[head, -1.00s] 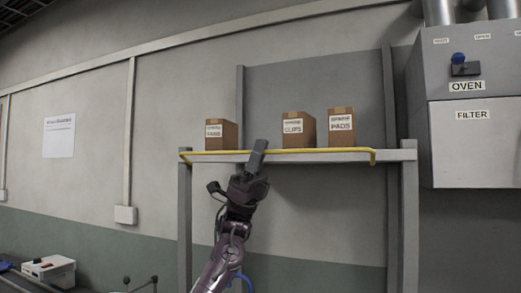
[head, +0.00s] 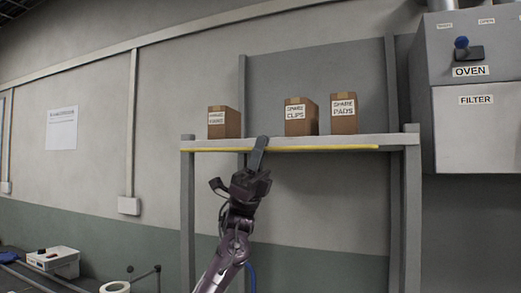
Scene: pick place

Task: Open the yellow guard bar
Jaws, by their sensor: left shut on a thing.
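The yellow guard bar (head: 320,148) runs across the front of a grey shelf (head: 399,139). It lies level along the lower front edge of the board, below the boxes. My left gripper (head: 260,144) reaches up from below and is shut on the bar, left of its middle. The gripper covers a short piece of the bar. My right gripper is not in view.
Three brown boxes stand on the shelf: a left box (head: 232,124), a spare clips box (head: 309,123) and a spare pads box (head: 344,121). A grey oven and filter unit (head: 465,142) is at right.

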